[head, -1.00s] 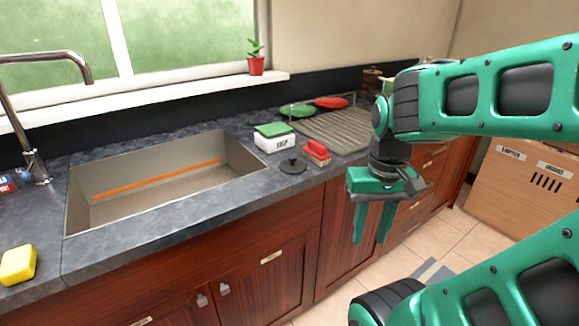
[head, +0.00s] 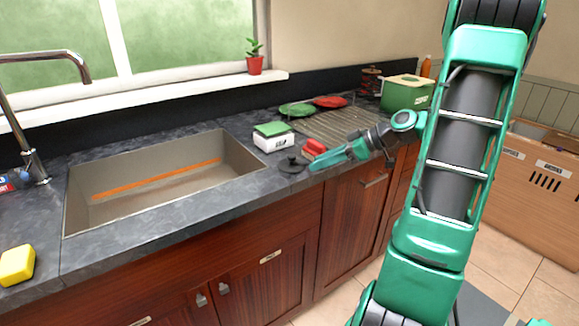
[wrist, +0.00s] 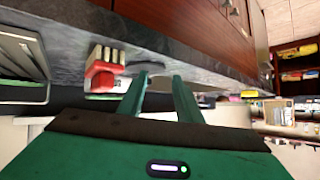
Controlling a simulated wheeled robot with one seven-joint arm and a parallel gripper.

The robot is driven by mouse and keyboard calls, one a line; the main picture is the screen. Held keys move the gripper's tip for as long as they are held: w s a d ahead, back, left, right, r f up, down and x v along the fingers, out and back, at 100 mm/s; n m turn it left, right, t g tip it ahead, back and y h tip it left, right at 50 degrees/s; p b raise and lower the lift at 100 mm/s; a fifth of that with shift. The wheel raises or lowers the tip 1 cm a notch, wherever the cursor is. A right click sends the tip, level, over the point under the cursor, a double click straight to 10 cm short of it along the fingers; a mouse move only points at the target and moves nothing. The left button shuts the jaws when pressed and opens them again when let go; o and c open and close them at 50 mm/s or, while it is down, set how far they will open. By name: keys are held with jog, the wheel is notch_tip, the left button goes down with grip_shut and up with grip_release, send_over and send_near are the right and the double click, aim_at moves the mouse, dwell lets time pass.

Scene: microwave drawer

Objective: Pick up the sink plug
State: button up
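The sink plug (head: 293,164) is a black disc with a knob on top, lying on the dark counter right of the sink, near the front edge. In the wrist view the plug (wrist: 146,67) shows as a dark disc just beyond the fingertips. My gripper (head: 314,166) reaches in from the right, low over the counter's front edge, with its tips close to the plug's right side. In the wrist view my gripper (wrist: 161,76) has its two green fingers apart with nothing between them. I cannot tell whether a finger touches the plug.
A red brush (head: 314,147) lies just behind the fingers; it also shows in the wrist view (wrist: 101,75). The sink (head: 160,180) is left, the drying rack (head: 345,122) right. A yellow sponge (head: 17,265) lies far left.

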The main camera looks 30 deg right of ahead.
aim_at(297, 165)
jog(key=w+a, duration=0.1)
jog(key=w, duration=0.2)
jog(key=w+a+f+t, duration=0.1)
jog(key=w, duration=0.1)
jog(key=w+a+f+n+t, duration=0.1)
jog(key=w, duration=0.2)
jog(key=shift+w+y, duration=0.35)
jog(key=shift+y, duration=0.05)
jog(key=shift+c, duration=0.4)
grip_shut()
